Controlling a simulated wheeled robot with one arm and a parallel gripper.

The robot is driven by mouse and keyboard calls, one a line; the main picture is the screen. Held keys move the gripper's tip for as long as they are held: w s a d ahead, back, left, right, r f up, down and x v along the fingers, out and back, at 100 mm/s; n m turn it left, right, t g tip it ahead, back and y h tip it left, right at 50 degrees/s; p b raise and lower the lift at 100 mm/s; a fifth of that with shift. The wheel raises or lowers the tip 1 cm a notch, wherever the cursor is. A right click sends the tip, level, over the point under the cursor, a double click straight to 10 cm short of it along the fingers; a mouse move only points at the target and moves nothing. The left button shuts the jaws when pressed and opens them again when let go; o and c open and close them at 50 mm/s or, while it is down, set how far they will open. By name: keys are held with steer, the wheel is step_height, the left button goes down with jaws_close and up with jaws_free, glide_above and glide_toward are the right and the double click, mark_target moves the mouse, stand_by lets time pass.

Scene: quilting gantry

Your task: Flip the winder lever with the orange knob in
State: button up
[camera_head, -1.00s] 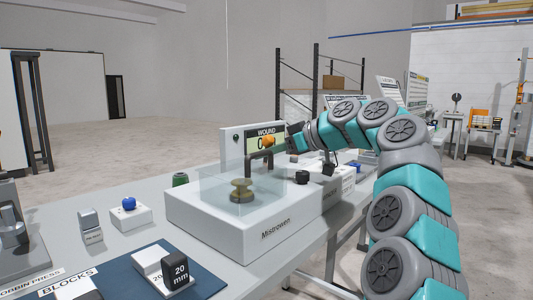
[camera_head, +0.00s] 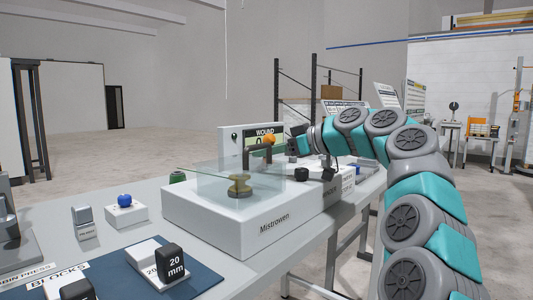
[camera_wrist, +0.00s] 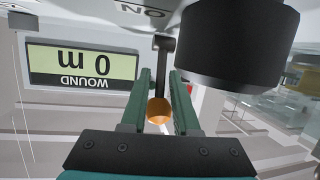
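The orange knob (camera_head: 270,139) tops a dark lever beside the WOUND display on the white Mistrowen winder (camera_head: 228,218). My gripper (camera_head: 287,143) is just right of the knob, its fingers hard to make out there. In the wrist view my gripper's two teal fingers (camera_wrist: 161,85) stand apart and open. The orange knob (camera_wrist: 158,111) appears between them, with the dark lever (camera_wrist: 164,58) running up from it. Whether either finger touches the knob cannot be told. The display (camera_wrist: 82,65) reads 0 m, upside down in that view.
A clear cover (camera_head: 213,182) surrounds a brass spool (camera_head: 240,186) on the winder. A black knob (camera_head: 301,174) stands near my gripper. A large black cylinder (camera_wrist: 237,45) is close to the right finger in the wrist view. Blocks and a blue button (camera_head: 124,200) lie on the bench at left.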

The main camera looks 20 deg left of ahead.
steer(key=shift+o, duration=0.8)
steer(key=v, duration=0.7)
steer(key=shift+d+r+b, duration=0.15)
steer(key=shift+d+b, duration=0.15)
steer(key=shift+d, duration=0.1)
steer(key=shift+s+a, duration=0.1)
steer(key=m, duration=0.1)
steer(key=s+a+m+t+h, duration=0.1)
steer(key=m, duration=0.1)
steer(key=shift+r+t, duration=0.25)
steer(key=shift+t, duration=0.05)
steer(key=shift+s+r+m+t+h, duration=0.15)
steer(key=shift+s+m+t+h, duration=0.15)
steer(key=shift+m+t+h, duration=0.2)
steer(key=shift+s+r+m+t+h, duration=0.15)
steer(key=shift+s+m+t+h, duration=0.2)
steer(key=shift+m+t, duration=0.25)
steer(key=shift+x, duration=4)
steer(key=shift+d, duration=0.1)
